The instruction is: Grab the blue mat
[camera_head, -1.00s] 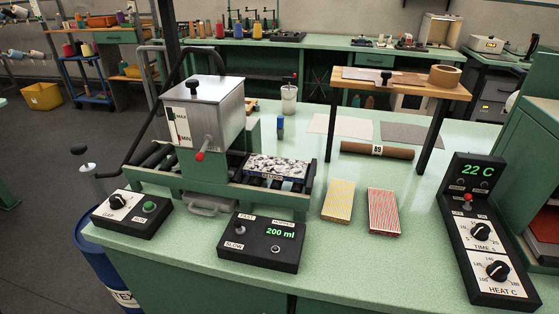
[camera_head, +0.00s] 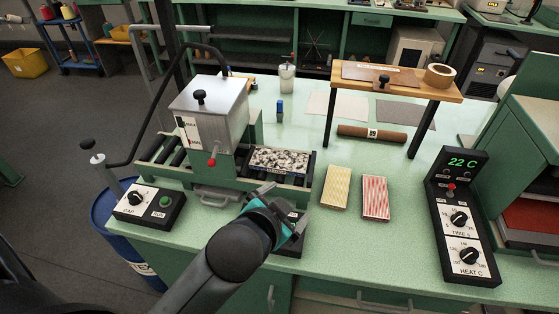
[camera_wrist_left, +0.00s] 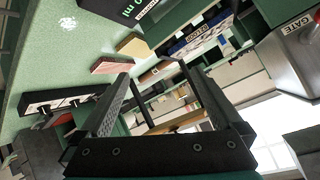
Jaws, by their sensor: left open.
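A mat with a black-and-white speckled top (camera_head: 280,158) lies on the roller bed of the green machine, right of its metal hopper. In the left wrist view its blue, labelled side (camera_wrist_left: 192,40) shows beyond the fingers, near the top. My left gripper (camera_head: 285,214) is over the front of the bench, in front of and below the mat in the head view, apart from it. In the wrist view its two fingers (camera_wrist_left: 155,70) stand apart with nothing between them. My right gripper does not show.
The machine's metal hopper (camera_head: 209,112) with a red-knobbed lever stands left of the mat. A yellow pad (camera_head: 335,188) and a red pad (camera_head: 375,197) lie to its right. A small wooden stand (camera_head: 395,82) is behind. A heat control box (camera_head: 462,220) stands at right.

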